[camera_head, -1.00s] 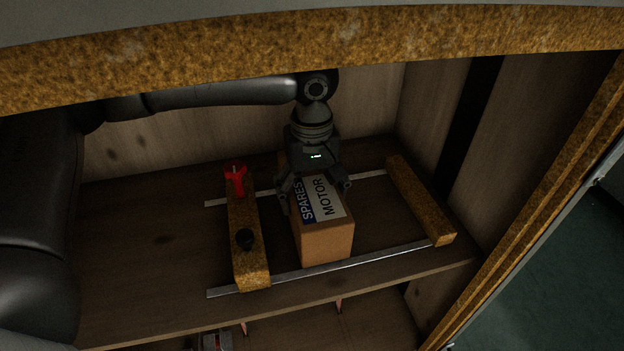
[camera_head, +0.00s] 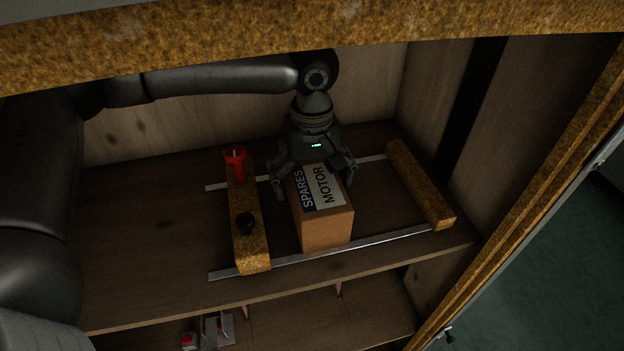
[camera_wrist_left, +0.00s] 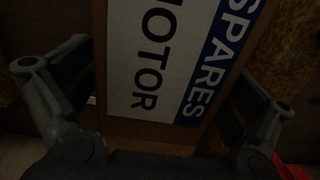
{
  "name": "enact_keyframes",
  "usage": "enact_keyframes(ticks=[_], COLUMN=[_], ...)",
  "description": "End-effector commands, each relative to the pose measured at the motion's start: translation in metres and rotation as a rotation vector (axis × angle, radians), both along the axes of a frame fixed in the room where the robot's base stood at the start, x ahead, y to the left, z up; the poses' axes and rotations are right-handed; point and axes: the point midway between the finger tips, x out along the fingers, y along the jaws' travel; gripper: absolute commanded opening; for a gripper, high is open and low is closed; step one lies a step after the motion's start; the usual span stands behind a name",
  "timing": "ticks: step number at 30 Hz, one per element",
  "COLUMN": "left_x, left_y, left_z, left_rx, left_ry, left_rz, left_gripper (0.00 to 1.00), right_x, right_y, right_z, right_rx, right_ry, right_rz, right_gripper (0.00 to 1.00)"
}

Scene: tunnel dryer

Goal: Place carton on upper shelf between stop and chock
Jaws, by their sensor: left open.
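The brown carton (camera_head: 327,230), labelled SPARES MOTOR, sits on the upper shelf (camera_head: 150,240) between two yellow-brown wooden blocks. The right block (camera_head: 420,185) is plain. I cannot tell for sure which is stop and which is chock. Bare shelf shows on both sides of the carton. My left gripper (camera_head: 314,177) is open above the carton's far part, fingers on either side. The left wrist view shows the carton's label (camera_wrist_left: 165,60) between the spread fingers. My right gripper is not in view.
Two metal rails (camera_head: 350,247) run across the shelf under the blocks. A rusty yellow beam (camera_head: 250,45) crosses the top of the opening, and a side post (camera_head: 540,200) stands at right. A lower shelf holds a small device (camera_head: 217,330).

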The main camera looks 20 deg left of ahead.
Motion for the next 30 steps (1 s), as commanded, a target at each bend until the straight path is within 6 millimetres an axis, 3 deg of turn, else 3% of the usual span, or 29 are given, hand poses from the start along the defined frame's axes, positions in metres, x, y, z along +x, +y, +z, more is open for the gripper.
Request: enact_keyframes(ticks=[5,19,24,30], left_x=[0.001,0.001,0.000,0.000], left_y=[0.000,0.000,0.000,0.000], left_z=[0.015,0.108,0.120,0.122], left_rx=[-0.002,-0.001,0.000,0.000], left_ry=[-0.003,-0.002,0.000,0.000], left_rz=[0.000,0.000,-0.001,0.000], left_gripper=[1.00,1.00,1.00,1.00], right_x=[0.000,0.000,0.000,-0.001], right_y=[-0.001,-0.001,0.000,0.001], right_z=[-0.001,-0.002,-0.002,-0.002], right_rx=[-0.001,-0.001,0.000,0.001], right_ry=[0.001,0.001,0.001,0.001], right_rz=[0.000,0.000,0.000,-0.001], right_gripper=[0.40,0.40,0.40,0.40])
